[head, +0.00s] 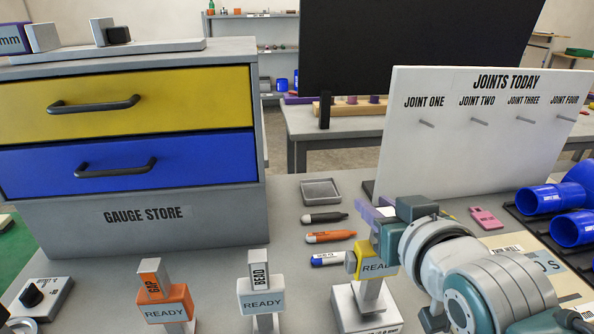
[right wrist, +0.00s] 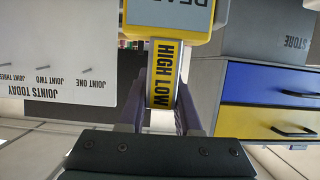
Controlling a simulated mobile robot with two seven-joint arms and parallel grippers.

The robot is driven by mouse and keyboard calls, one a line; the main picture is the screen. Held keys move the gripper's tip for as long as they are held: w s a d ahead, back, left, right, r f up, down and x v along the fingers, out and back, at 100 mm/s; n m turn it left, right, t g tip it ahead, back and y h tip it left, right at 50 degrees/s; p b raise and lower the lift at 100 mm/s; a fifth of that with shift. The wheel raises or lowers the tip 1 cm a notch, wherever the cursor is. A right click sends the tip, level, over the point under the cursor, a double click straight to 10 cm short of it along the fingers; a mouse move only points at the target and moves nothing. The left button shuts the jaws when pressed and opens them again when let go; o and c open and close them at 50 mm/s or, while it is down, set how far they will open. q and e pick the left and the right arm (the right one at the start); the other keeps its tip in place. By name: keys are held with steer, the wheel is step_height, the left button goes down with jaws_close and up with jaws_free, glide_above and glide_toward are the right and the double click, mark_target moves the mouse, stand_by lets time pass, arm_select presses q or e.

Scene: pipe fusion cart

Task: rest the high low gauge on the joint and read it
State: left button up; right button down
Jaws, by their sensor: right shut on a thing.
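The high low gauge (head: 377,267) is yellow with a grey READY face and stands over a white stand (head: 364,308) at the bottom centre. I cannot tell whether it is seated or just clear of the stand. My right gripper (head: 376,228) is shut on its top part. In the right wrist view the yellow HIGH LOW label (right wrist: 165,75) sits between the purple fingers. Blue pipes (head: 541,199) lie in dark cradles at the right edge; the joint itself is not clearly visible. My left gripper is not in view.
An orange GAP gauge (head: 165,303) and a grey BEAD gauge (head: 261,298) stand to the left. Several markers (head: 330,237) and a small tray (head: 321,191) lie behind. The JOINTS TODAY board (head: 470,150) has empty pegs. A pink tag (head: 486,219) lies before it.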

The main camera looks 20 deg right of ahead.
stand_by(0.4)
steer(key=shift+f+b, duration=0.5)
steer(key=shift+f, duration=0.1)
stand_by(0.4)
steer(key=shift+f, duration=0.1)
stand_by(0.6)
steer(key=shift+f, duration=0.2)
stand_by(0.8)
steer(key=shift+s, duration=0.1)
stand_by(0.5)
steer(key=c, duration=0.9)
jaws_free()
steer(key=o, duration=0.4)
steer(key=shift+r, duration=0.15)
steer(key=shift+r, duration=0.1)
